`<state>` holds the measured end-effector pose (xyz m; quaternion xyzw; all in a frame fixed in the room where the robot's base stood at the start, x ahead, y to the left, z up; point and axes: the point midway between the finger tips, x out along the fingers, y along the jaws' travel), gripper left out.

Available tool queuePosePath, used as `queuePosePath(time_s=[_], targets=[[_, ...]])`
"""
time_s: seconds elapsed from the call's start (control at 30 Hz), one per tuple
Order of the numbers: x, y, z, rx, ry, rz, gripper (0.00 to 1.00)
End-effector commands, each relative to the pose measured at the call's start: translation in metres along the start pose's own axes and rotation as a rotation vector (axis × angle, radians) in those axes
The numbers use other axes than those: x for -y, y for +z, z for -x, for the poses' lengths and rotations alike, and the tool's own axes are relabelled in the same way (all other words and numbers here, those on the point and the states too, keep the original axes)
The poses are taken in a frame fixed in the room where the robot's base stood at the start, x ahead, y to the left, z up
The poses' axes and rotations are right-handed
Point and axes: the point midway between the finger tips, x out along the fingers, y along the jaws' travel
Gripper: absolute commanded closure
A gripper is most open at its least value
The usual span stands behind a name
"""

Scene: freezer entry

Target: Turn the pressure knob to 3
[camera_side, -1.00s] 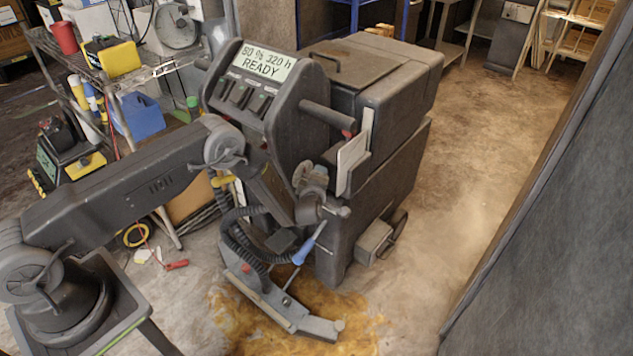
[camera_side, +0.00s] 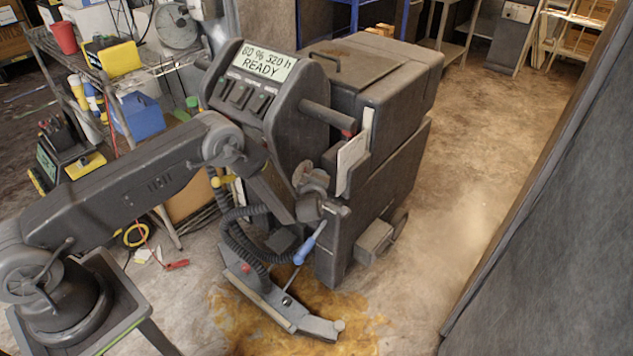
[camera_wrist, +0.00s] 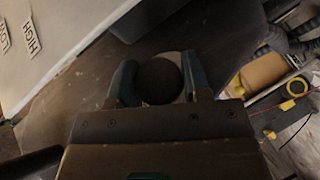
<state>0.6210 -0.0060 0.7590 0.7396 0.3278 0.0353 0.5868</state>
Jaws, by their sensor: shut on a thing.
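In the wrist view my gripper (camera_wrist: 160,82) has its two fingers on either side of a dark round knob (camera_wrist: 158,80), shut on it. No number or pointer mark is readable on the knob, so its setting cannot be told. In the side view my arm reaches the front of a dark grey floor machine (camera_side: 385,85), with its wrist low by the front corner. The knob cannot be made out there. The machine's display (camera_side: 262,62) shows a percentage, an hour count and READY.
A pale panel with HIGH (camera_wrist: 31,37) and LOW labels lies left of the gripper in the wrist view. A ribbed black hose (camera_side: 245,240) and blue-handled lever (camera_side: 308,245) are close to my wrist. A shelf (camera_side: 150,75) stands at left. Floor at right is clear.

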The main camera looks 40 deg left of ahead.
Motion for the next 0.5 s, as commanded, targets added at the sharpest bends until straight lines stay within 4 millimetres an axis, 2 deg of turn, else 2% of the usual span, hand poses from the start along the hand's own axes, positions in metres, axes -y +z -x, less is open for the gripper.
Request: queuePosePath(time_s=[0.5], targets=[[-0.0022,0.0009,0.0005,0.037,-0.312,-0.191,0.8]])
